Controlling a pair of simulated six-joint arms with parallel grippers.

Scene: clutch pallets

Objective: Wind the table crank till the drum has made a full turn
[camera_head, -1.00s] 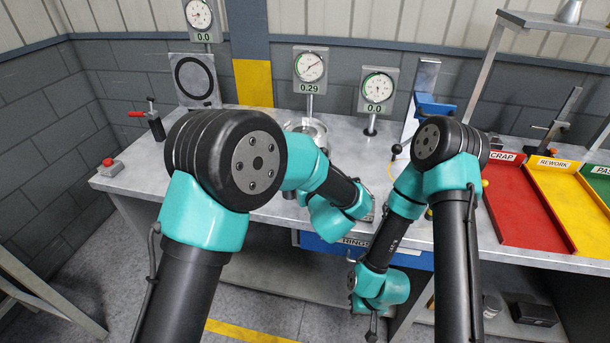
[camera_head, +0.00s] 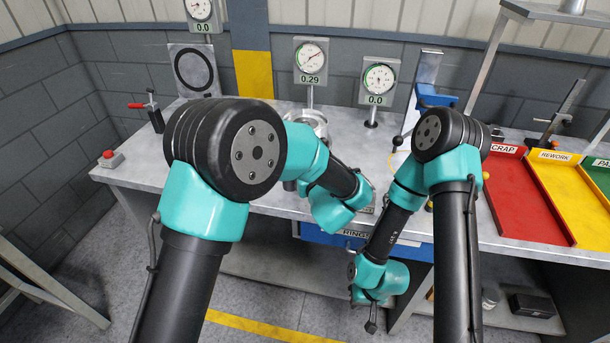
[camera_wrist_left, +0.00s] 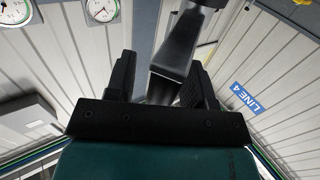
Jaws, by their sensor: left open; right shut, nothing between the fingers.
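A round silver metal part (camera_head: 308,117), which may be the drum, stands on the bench behind my left arm, which hides most of it. I cannot make out the crank for certain. My left gripper is hidden behind its arm in the head view. In the left wrist view, my left gripper (camera_wrist_left: 165,85) is open. A dark, square-ended bar (camera_wrist_left: 180,55) shows between and beyond its fingers; I cannot tell whether it is the crank or whether they touch. My right gripper (camera_head: 371,319) is shut and empty, hanging below the bench's front edge.
Dial gauges read 0.29 (camera_head: 311,59) and 0.0 (camera_head: 379,82) at the back. A red-handled clamp (camera_head: 150,110) and red button box (camera_head: 108,158) are at left. Red (camera_head: 520,205) and yellow (camera_head: 568,195) trays are at right. A blue stand (camera_head: 432,96) is behind my right arm.

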